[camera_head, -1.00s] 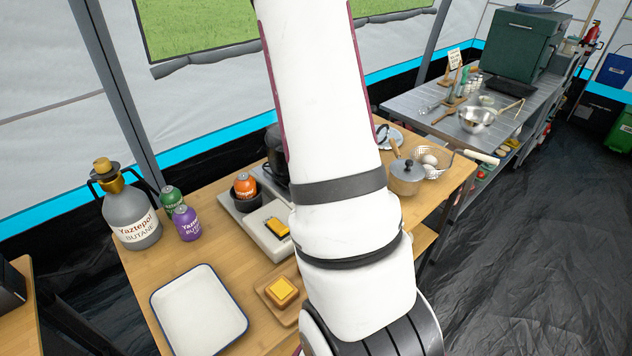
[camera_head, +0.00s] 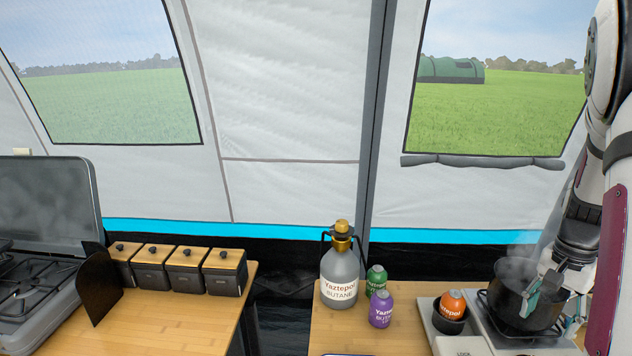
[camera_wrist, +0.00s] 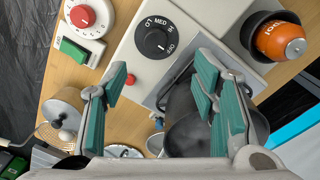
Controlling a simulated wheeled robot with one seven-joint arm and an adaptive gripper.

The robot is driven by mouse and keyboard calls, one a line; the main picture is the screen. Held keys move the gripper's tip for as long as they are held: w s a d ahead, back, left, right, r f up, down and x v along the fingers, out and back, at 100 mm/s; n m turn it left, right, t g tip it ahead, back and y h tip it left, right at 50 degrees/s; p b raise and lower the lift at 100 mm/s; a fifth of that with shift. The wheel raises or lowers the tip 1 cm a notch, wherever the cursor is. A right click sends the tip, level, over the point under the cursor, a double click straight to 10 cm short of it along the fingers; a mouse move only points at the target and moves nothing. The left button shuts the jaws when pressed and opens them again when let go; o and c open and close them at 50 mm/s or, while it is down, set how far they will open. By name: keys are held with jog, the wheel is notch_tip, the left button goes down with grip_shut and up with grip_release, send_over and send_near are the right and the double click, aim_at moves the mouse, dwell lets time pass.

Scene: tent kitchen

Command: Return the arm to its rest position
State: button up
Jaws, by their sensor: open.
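My arm (camera_head: 606,215) comes down along the right edge of the head view, partly cut off. My gripper (camera_head: 538,298) hangs at its lower end, in front of or over a dark steaming pot (camera_head: 512,285); I cannot tell how far it is from the pot. In the wrist view my gripper (camera_wrist: 162,78) is open, its teal-padded fingers apart with nothing between them. The pot (camera_wrist: 185,125) shows partly behind the right finger there. A black stove knob (camera_wrist: 156,40) lies beyond the fingertips.
A grey butane bottle (camera_head: 339,280), a green can (camera_head: 376,281) and a purple can (camera_head: 381,309) stand to the left. Several wood-lidded boxes (camera_head: 185,268) line the left table. A floor gap separates the tables.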

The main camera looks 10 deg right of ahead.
jog(key=a+r+n+t, duration=0.1)
jog(key=a+r+n, duration=0.2)
jog(key=a+r, duration=0.45)
jog(key=a+r+n+t, duration=0.2)
jog(key=a+r+n, duration=0.25)
jog(key=a, duration=0.65)
jog(key=s+a+r+n+t, duration=0.2)
jog(key=s+a+r+n, duration=0.2)
jog(key=s+a, duration=0.6)
jog(key=shift+a+r+n, duration=0.2)
jog(key=shift+a+n, duration=1.05)
jog(key=shift+a, duration=0.95)
